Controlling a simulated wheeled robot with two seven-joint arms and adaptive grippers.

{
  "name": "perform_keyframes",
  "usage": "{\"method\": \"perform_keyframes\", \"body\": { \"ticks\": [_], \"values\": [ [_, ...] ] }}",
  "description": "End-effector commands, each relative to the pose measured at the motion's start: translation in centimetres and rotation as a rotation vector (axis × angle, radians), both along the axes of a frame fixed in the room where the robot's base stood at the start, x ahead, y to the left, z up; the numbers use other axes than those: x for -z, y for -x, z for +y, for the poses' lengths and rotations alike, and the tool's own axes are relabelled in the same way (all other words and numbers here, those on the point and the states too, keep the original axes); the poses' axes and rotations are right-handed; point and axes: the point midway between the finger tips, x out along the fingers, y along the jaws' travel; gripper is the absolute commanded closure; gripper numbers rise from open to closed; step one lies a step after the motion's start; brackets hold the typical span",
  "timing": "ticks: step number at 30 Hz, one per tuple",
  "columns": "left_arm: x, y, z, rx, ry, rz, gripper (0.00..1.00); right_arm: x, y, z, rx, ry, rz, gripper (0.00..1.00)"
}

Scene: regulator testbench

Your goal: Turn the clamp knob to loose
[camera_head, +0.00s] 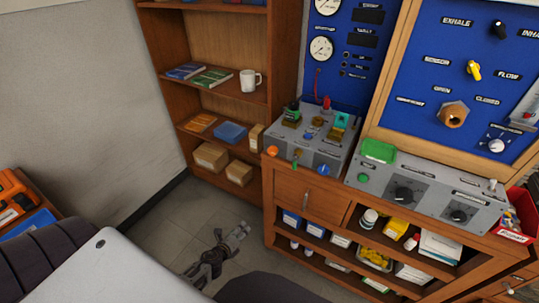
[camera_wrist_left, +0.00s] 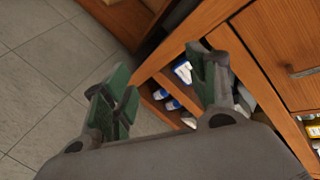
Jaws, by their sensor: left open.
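The grey test box (camera_head: 312,150) stands on the left end of the wooden bench and carries several knobs and fittings. An orange knob (camera_head: 272,151) and a blue knob (camera_head: 323,170) sit along its front. The labels are too small to read, so I cannot tell which one is the clamp knob. My left gripper (camera_head: 239,232) is low over the floor, left of the bench and well below the box, touching nothing. In the left wrist view its green-padded fingers (camera_wrist_left: 160,88) are spread apart and empty. My right gripper is not in view.
A grey control panel (camera_head: 427,192) with black dials stands right of the box. Blue instrument panels (camera_head: 466,75) rise behind. The bench's drawer (camera_head: 307,198) and stocked shelves face the gripper. A bookcase (camera_head: 222,47) stands at the back. The floor (camera_head: 170,238) is clear.

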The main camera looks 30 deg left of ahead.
Motion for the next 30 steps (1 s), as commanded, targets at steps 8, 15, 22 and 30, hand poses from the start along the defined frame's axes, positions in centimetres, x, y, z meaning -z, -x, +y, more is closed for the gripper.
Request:
{"method": "perform_keyframes", "body": {
  "ticks": [8, 15, 22, 30],
  "values": [
    [-10.7, -3.7, -0.7, 0.209, -0.364, -0.151, 0.42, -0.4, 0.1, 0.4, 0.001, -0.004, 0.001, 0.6],
    [-20.2, -5.5, -2.0, 0.347, -0.707, -0.278, 0.42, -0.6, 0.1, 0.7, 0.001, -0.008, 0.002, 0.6],
    [-28.3, -6.0, -3.4, 0.428, -1.016, -0.377, 0.42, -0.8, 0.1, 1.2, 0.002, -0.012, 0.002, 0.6],
    [-31.8, -5.9, -4.2, 0.453, -1.157, -0.416, 0.42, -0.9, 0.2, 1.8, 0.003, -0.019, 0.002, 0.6]
  ]
}}
